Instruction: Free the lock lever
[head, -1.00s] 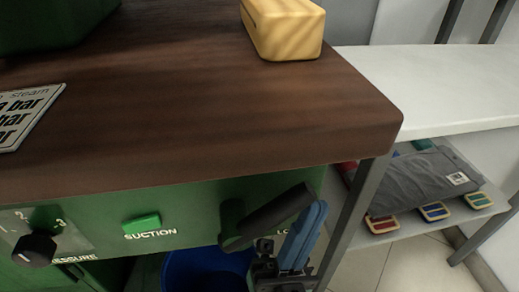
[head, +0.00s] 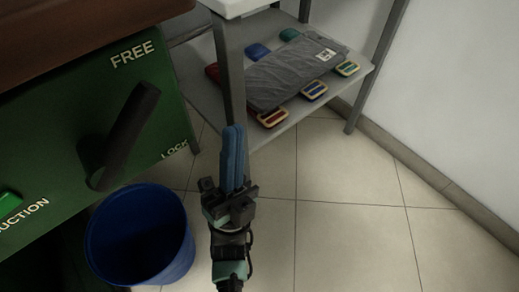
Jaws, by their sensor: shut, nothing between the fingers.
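The lock lever (head: 130,125) is a dark bar on the green panel (head: 60,120). It slants up and right from its pivot, its end between the FREE label (head: 132,54) above and the LOCK label (head: 175,150) at lower right. My gripper (head: 235,132) is right of the lever and apart from it in the picture, beyond the panel's right edge. Its blue fingers are together, pointing up the picture, with nothing between them.
A blue bin (head: 140,240) stands below the panel, left of my gripper. A grey table leg (head: 230,70) rises behind the fingers. The low shelf (head: 352,82) holds folded grey cloth (head: 285,75) and several brushes. Tiled floor is clear at right.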

